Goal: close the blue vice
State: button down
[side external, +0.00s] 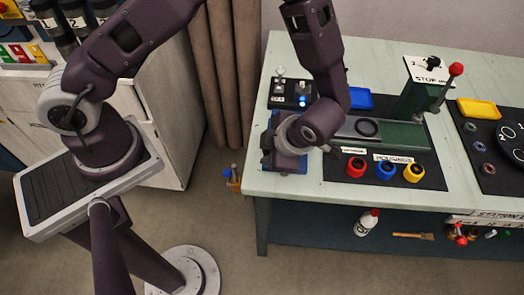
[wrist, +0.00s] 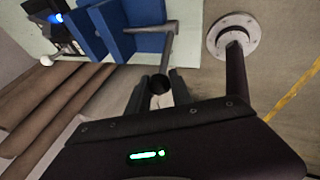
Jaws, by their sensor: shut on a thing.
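The blue vice (side external: 267,158) is at the left edge of the pale green table, largely hidden behind my gripper (side external: 288,150) in the side view. In the wrist view the blue vice (wrist: 138,14) shows at the top as blue blocks, with what looks like a narrow gap between them; I cannot tell how wide it is. A grey handle bar (wrist: 169,45) runs beside it and has a dark round end knob (wrist: 160,83). In the wrist view my gripper (wrist: 158,88) is shut on the handle at this knob end.
A black switch box (side external: 291,93) with a lit blue light stands just behind the vice. Brown curtains (side external: 222,70) hang at the left.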

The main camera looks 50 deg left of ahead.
jog(key=shift+w+d+r+m+g+y, duration=0.2)
jog(key=shift+w+d+g+y, duration=0.3)
jog(key=shift+d+y, duration=0.1)
jog(key=shift+w+d+r+m+g+y, duration=0.15)
jog(key=shift+w+d+m+g+y, duration=0.05)
jog(key=shift+w+d+g+y, duration=0.35)
jog(key=shift+w+d+m+g+y, duration=0.5)
jog(key=shift+w+d+g+y, duration=0.45)
jog(key=shift+y, duration=0.4)
jog(key=c, duration=1.1)
grip_release()
jog(key=shift+c, duration=0.2)
jog(key=shift+a, duration=0.1)
jog(key=shift+r, duration=0.15)
